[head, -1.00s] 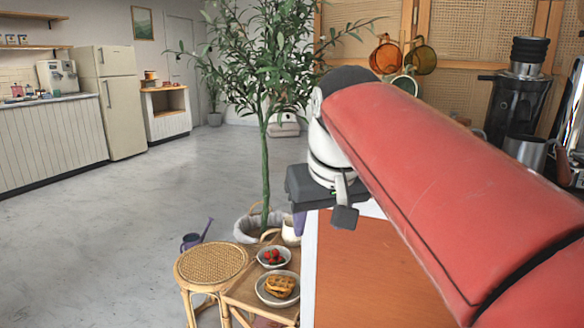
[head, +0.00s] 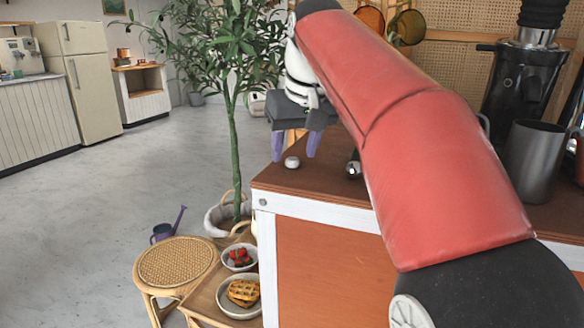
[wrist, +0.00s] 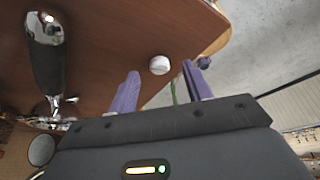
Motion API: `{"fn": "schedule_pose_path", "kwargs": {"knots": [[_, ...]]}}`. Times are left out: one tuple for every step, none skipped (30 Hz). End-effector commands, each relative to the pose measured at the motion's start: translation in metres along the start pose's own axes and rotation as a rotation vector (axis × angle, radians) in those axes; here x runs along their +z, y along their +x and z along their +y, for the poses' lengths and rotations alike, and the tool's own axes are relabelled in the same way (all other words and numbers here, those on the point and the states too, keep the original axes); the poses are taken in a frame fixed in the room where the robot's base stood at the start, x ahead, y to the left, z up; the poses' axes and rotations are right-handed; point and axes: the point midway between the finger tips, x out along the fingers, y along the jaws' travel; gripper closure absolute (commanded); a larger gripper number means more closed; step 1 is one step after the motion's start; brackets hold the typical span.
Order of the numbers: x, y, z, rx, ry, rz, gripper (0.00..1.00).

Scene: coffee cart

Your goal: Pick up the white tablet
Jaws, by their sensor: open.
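The white tablet (head: 291,163) is a small round white piece lying on the brown cart top near its left corner. It also shows in the wrist view (wrist: 159,65), between the lines of the two purple fingers and just past their tips. My gripper (head: 294,157) is open and empty, its purple fingers pointing down at the tablet. In the wrist view my gripper (wrist: 161,70) has a clear gap between its fingers. I cannot tell how far the tips are above the cart top, and I see no contact with the tablet.
A portafilter (wrist: 45,65) with a black handle lies left of the fingers in the wrist view. A steel pitcher (head: 535,160) and a grinder (head: 520,85) stand at the right. The cart top's edge is close to the tablet. A plant (head: 232,140) stands beyond.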

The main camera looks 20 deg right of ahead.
Motion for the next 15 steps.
{"fn": "schedule_pose_path", "kwargs": {"knots": [[0.0005,0.0074,0.0,0.0,0.0,0.0,0.51],[0.0005,0.0098,0.0,0.0,0.0,0.0,0.51],[0.0004,0.012,-0.0001,0.0,0.0,0.0,0.51],[0.0003,0.0128,-0.0001,0.0,0.0,0.0,0.51],[0.0001,0.0133,-0.0001,0.0,0.0,0.0,0.51],[-0.0001,0.0134,-0.0001,0.0,0.0,0.001,0.51],[-0.0002,0.0133,-0.0001,0.0,0.0,0.001,0.51],[-0.0003,0.0131,-0.0001,0.0,0.0,0.001,0.51],[-0.0003,0.013,-0.0001,0.0,0.0,0.001,0.51],[-0.0003,0.013,-0.0001,0.0,0.0,0.001,0.51],[-0.0003,0.013,-0.0001,0.0,0.0,0.001,0.52],[-0.0003,0.013,0.0,0.0,0.0,0.001,0.57],[-0.0003,0.0129,0.0,0.0,0.0,0.001,0.61],[-0.0003,0.0129,0.0,0.0,0.0,0.001,0.65],[-0.0003,0.0129,0.0,0.0,0.0,0.001,0.7]]}}
